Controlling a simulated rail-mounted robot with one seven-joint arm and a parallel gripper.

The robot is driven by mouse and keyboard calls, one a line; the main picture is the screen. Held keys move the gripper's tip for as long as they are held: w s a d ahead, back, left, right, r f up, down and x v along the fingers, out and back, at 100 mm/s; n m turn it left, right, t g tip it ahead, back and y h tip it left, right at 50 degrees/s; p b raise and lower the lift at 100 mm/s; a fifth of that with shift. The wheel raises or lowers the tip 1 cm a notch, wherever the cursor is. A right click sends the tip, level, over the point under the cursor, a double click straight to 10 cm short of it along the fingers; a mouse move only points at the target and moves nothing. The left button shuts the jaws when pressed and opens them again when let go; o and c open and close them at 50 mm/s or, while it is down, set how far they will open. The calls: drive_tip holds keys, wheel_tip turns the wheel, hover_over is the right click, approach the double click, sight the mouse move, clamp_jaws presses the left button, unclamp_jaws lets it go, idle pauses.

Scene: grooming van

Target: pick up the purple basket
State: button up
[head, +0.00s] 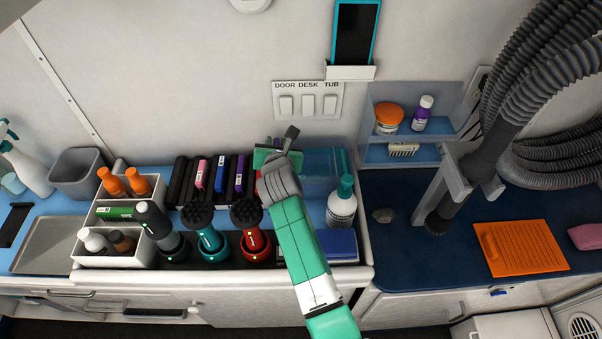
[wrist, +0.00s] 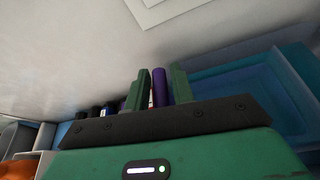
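I cannot make out a purple basket in either view. In the head view the purple things are a purple-marked dark upright item (head: 240,174) in the row at the back of the counter and a purple bottle (head: 423,113) on the wall shelf. My gripper (head: 276,150) is above the back of the counter, right of that row. In the wrist view its two green fingers (wrist: 158,88) stand apart. A purple upright shape (wrist: 159,86) shows between them, seemingly beyond the fingertips; I cannot tell its exact distance.
A blue translucent bin (head: 322,160) stands right of my gripper, near a white bottle with a teal cap (head: 342,207). Dark-headed tools (head: 208,238) and a white caddy (head: 98,213) line the front left.

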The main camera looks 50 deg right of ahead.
clamp_jaws()
